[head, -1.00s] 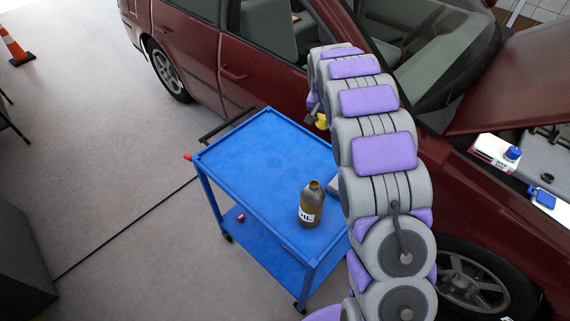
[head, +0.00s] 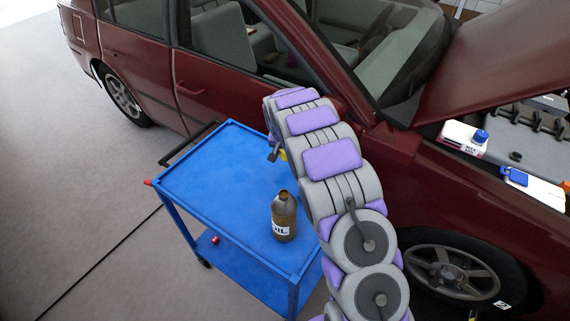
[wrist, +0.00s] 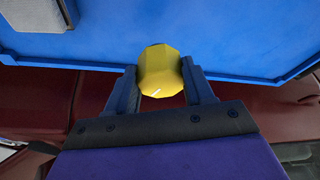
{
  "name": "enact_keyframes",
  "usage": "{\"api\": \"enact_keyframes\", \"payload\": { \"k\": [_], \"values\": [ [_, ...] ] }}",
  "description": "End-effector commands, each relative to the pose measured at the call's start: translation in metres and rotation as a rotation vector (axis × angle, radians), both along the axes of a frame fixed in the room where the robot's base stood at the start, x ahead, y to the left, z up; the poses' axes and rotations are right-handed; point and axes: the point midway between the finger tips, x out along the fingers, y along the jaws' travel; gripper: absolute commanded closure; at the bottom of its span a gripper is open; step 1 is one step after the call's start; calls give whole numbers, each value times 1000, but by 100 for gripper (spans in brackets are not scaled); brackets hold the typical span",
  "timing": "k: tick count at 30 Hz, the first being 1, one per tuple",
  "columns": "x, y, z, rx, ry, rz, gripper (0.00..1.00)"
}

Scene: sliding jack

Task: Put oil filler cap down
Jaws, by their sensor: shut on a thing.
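The yellow oil filler cap (wrist: 160,72) is held between the two fingers of my gripper (wrist: 161,84) in the wrist view. The blue cart top shows behind it there. In the head view, a little of the yellow cap (head: 283,155) shows beside my arm, near the right edge of the blue cart (head: 215,170). My gripper (head: 275,153) is mostly hidden behind my arm. I cannot tell how far the cap is from the cart top. A brown oil bottle (head: 284,216) with its top open stands on the cart's near end.
A red car (head: 155,60) stands behind and to the right of the cart, its hood raised over the engine bay (head: 525,130). A small red object (head: 215,240) lies on the cart's lower shelf. The cart's far left top is clear.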

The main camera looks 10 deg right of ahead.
Motion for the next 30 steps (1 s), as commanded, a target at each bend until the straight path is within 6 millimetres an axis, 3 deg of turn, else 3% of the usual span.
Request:
{"api": "enact_keyframes", "payload": {
  "k": [13, 24, 25, 30],
  "values": [
    [-1, -1, -54, 2, 4, -1, 100],
    [0, 0, -57, 0, 1, 0, 100],
    [0, 0, -56, 0, 1, 0, 45],
    [0, 0, -56, 0, 1, 0, 29]
  ]
}}
